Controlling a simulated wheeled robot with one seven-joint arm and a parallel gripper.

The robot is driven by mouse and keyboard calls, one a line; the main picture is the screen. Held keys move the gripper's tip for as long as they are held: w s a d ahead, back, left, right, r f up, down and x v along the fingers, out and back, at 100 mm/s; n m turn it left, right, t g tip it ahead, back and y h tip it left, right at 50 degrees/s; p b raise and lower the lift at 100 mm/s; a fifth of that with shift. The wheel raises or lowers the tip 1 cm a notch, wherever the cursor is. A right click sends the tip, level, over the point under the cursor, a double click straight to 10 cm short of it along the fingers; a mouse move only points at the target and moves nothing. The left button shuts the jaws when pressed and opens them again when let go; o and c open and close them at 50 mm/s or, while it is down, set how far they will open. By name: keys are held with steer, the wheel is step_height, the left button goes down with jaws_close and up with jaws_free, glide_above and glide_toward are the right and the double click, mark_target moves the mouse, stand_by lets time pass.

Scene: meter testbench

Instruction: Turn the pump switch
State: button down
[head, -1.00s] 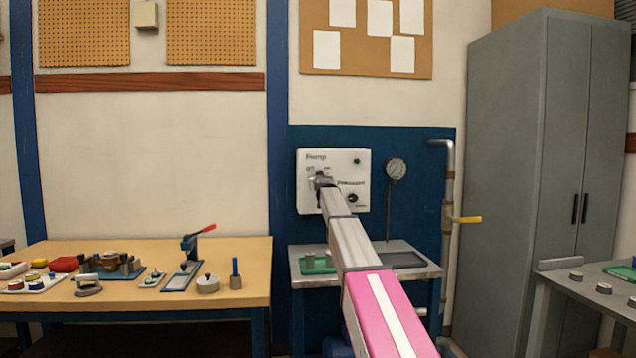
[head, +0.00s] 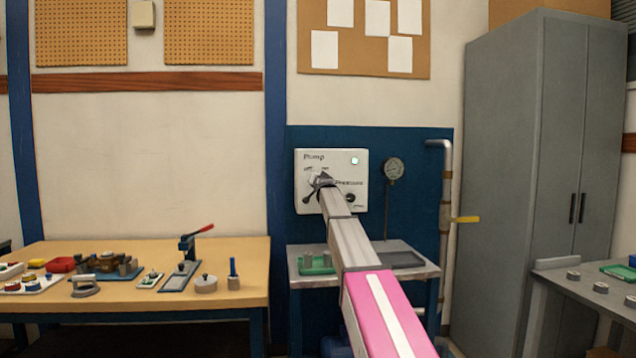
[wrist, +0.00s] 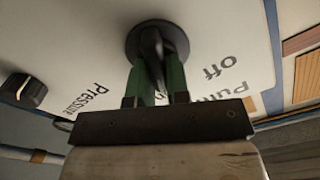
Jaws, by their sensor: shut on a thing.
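The white pump panel (head: 345,163) is on the blue backboard, with "Pump" printed at its top left. The pump switch (wrist: 157,40) is a dark knob on a round base, close up in the wrist view. My gripper (wrist: 160,75) is shut on the switch, its green fingers on either side of the handle. In the head view my gripper (head: 322,182) covers most of the switch. The wrist view is turned, with "off" upside down beside the switch.
A second dark knob, labelled Pressure (wrist: 22,90), is on the same panel; it also shows in the head view (head: 349,198). A gauge (head: 393,169) and a pipe with a yellow lever (head: 466,219) are to the right. A metal bench (head: 425,268) stands below.

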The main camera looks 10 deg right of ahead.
stand_by(0.4)
steer(key=c, duration=1.1)
jaws_free()
steer(key=shift+s, duration=0.1)
steer(key=s, duration=1)
steer(key=shift+s, duration=0.35)
